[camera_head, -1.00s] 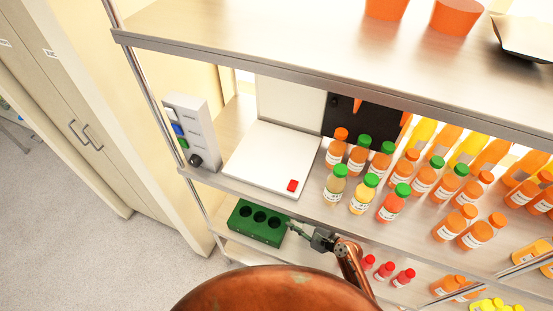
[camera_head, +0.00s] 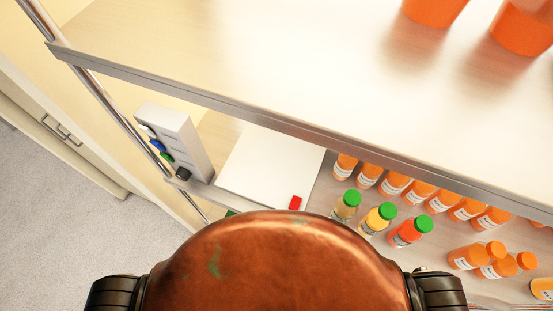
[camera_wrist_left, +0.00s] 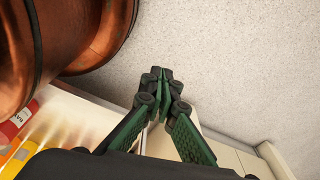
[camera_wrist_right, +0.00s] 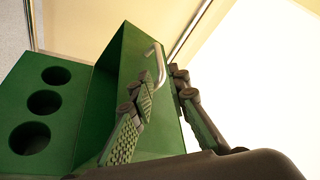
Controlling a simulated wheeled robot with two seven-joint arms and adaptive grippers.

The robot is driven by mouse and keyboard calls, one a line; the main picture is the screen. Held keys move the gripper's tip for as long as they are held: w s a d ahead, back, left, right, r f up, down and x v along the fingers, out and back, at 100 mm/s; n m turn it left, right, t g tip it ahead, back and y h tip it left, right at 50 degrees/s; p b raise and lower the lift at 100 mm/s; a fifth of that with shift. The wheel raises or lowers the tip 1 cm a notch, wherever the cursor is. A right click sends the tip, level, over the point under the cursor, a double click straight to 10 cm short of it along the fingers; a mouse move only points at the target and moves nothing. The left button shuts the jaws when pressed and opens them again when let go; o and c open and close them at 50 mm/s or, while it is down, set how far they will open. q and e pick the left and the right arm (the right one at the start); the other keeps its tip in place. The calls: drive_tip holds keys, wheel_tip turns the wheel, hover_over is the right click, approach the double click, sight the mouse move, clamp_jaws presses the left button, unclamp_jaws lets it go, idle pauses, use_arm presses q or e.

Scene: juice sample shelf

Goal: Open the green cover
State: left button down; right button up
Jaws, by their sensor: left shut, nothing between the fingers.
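In the right wrist view, the green block (camera_wrist_right: 60,88) has three round holes. The green cover (camera_wrist_right: 110,105) stands as a panel beside the holes, which are uncovered. It carries a curved metal handle (camera_wrist_right: 155,58). My right gripper (camera_wrist_right: 163,78) is at this handle, with its fingertips on either side of the lower end; whether they clamp it I cannot tell. My left gripper (camera_wrist_left: 158,78) is shut and empty, above the floor in the left wrist view. In the head view my copper body hides nearly all of the green block and both grippers.
A shelf (camera_head: 240,107) edge runs overhead. Clear floor (camera_wrist_left: 240,60) lies near my left gripper.

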drive_tip(key=x, duration=0.6)
drive_tip(key=shift+w+a+f, duration=0.1)
drive_tip(key=shift+w+a, duration=0.05)
drive_tip(key=shift+a, duration=0.2)
clamp_jaws()
